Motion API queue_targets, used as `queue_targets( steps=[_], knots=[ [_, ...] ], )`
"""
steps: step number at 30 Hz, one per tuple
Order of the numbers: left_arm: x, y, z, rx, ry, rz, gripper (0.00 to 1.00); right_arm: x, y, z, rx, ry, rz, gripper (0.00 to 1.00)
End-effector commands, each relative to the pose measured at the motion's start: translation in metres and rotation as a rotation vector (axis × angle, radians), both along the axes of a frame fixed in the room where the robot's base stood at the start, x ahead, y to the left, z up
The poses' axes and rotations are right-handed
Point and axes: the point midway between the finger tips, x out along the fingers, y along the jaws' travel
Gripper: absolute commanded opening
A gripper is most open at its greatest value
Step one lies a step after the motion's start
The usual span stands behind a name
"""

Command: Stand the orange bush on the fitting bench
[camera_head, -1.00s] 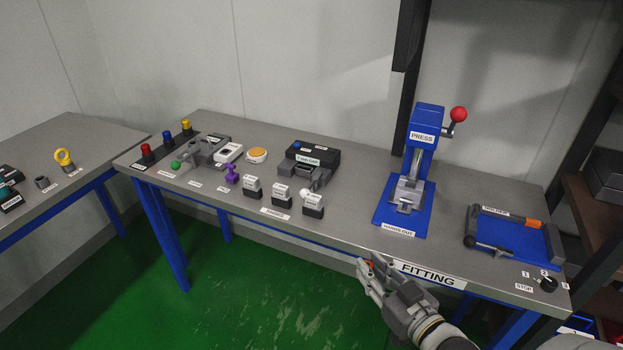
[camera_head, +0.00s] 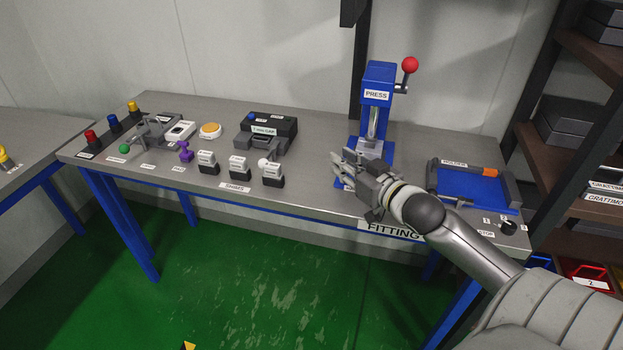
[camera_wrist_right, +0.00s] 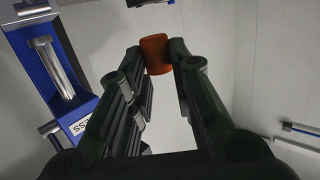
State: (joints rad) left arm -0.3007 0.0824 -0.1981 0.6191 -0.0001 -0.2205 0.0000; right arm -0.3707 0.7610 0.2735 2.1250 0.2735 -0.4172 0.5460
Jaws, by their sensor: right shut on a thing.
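The orange bush (camera_wrist_right: 155,54) is a short cylinder between the fingertips of my right gripper in the right wrist view. My right gripper (camera_head: 342,165) is shut on it. In the head view the gripper is over the front part of the fitting bench (camera_head: 315,188), in front of the press, and the bush cannot be made out there. The bench is a grey top on blue legs with a FITTING label at its front edge. My left gripper is in neither view now.
The blue press (camera_head: 378,85) with a red-knobbed lever stands just behind my right gripper. The blue holder (camera_head: 470,185) lies to the right. Bare bench top lies between gauges and press. Shelves (camera_head: 570,115) rise at the right.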

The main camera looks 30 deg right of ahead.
Motion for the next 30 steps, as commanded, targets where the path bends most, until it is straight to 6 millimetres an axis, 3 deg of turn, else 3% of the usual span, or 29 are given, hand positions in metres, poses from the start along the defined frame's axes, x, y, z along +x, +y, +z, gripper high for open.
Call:
queue_targets(
  steps=[7, 15, 23, 30],
  knots=[
    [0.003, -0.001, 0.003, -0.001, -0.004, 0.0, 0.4, 0.039, 0.01, -0.016, 0.002, -0.003, -0.001, 0.0],
    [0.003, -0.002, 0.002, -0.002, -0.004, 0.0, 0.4, 0.074, 0.02, -0.061, 0.002, 0.0, 0.001, 0.0],
    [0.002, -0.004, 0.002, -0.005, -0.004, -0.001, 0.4, 0.087, 0.024, -0.078, 0.002, 0.0, 0.0, 0.0],
    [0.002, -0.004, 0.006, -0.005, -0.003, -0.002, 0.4, 0.087, 0.024, -0.106, 0.0, 0.001, 0.001, 0.0]
  ],
)
